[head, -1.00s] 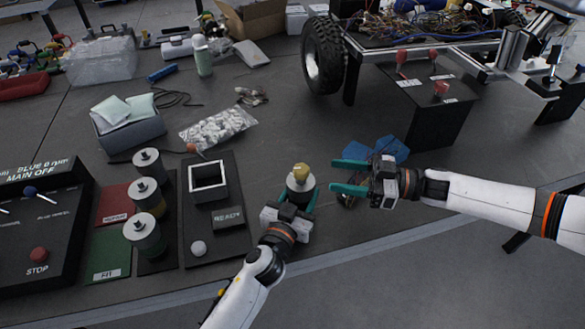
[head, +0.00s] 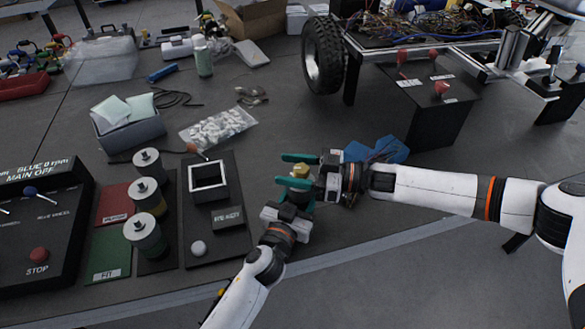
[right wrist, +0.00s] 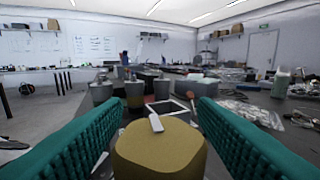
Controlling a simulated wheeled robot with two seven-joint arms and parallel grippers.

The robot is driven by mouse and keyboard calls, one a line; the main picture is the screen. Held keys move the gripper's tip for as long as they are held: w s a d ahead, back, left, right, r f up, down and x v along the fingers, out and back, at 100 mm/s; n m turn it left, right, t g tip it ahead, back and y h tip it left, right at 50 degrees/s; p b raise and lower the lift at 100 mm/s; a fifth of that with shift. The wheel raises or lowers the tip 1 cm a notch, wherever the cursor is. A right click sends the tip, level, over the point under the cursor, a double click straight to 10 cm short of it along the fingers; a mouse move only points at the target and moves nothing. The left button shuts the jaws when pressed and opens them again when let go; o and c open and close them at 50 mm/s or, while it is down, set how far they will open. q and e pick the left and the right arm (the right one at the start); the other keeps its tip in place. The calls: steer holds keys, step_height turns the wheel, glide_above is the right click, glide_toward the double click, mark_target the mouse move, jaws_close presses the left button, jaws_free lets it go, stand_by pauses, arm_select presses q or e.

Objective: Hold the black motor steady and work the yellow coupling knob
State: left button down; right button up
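The yellow coupling knob (head: 301,171) sits on top of the black motor (head: 297,197), in front of me near the table's edge. In the right wrist view the knob (right wrist: 160,152) is large, with a pale pointer strip on its top. My left gripper (head: 293,200) is closed around the motor from the near side. My right gripper (head: 296,170) comes in from the right, with one teal finger on each side of the knob. Narrow gaps show between knob and fingers in the wrist view, so it is open. The right fingers hide much of the motor.
A black plate with a square frame (head: 208,193) and a READY label lies left of the motor. Several grey cylinders (head: 146,195) stand beyond it, then a control box with a STOP button (head: 39,254). A blue cloth (head: 385,150) lies behind my right gripper.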

steer(key=c, duration=0.9)
steer(key=shift+t, duration=0.3)
steer(key=shift+w+m+t+h, duration=0.1)
steer(key=shift+m+t+h, duration=0.4)
steer(key=shift+m+t, duration=1)
arm_select(q)
steer(key=shift+d, duration=0.1)
arm_select(e)
steer(key=m+t+h, duration=0.1)
steer(key=t, duration=0.1)
steer(key=m+t+h, duration=0.1)
steer(key=t, duration=0.1)
steer(key=shift+w+a+m, duration=0.1)
steer(key=shift+a+m, duration=0.05)
steer(key=shift+m, duration=0.15)
steer(key=shift+w+d+r+m+t+h, duration=0.1)
steer(key=shift+w+m+t+h, duration=0.05)
steer(key=shift+m+t+h, duration=0.75)
steer(key=shift+w+d+r+m+t+h, duration=0.1)
steer(key=shift+m+t+h, duration=0.6)
steer(key=shift+t, duration=0.4)
steer(key=shift+w+d+h, duration=0.1)
steer(key=shift+h, duration=0.2)
steer(key=shift+d+m+t+h, duration=0.1)
steer(key=shift+m+t+h, duration=0.2)
